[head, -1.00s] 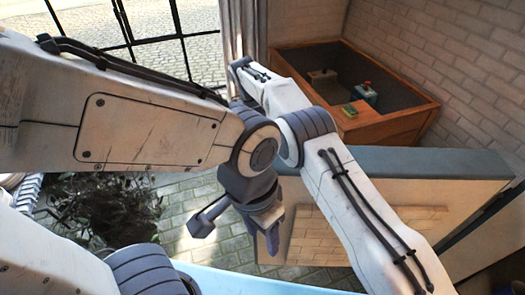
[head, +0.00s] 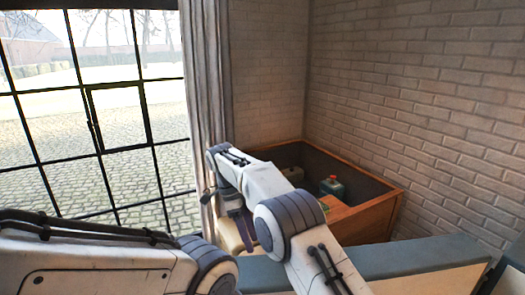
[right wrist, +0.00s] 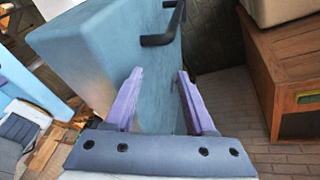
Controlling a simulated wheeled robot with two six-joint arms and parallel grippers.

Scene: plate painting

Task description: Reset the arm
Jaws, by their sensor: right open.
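My right arm (head: 310,245) reaches up from the bottom middle of the head view. Its right gripper (head: 243,228) hangs at the far end, in front of the wooden box. In the right wrist view this gripper (right wrist: 160,98) has its two purple fingers spread apart with nothing between them. My left arm (head: 90,265) crosses the bottom left corner of the head view. Its gripper is out of view.
A blue panel (right wrist: 105,45) with a black handle (right wrist: 163,39) lies beyond the right fingers. A window and curtain (head: 208,90) are at left.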

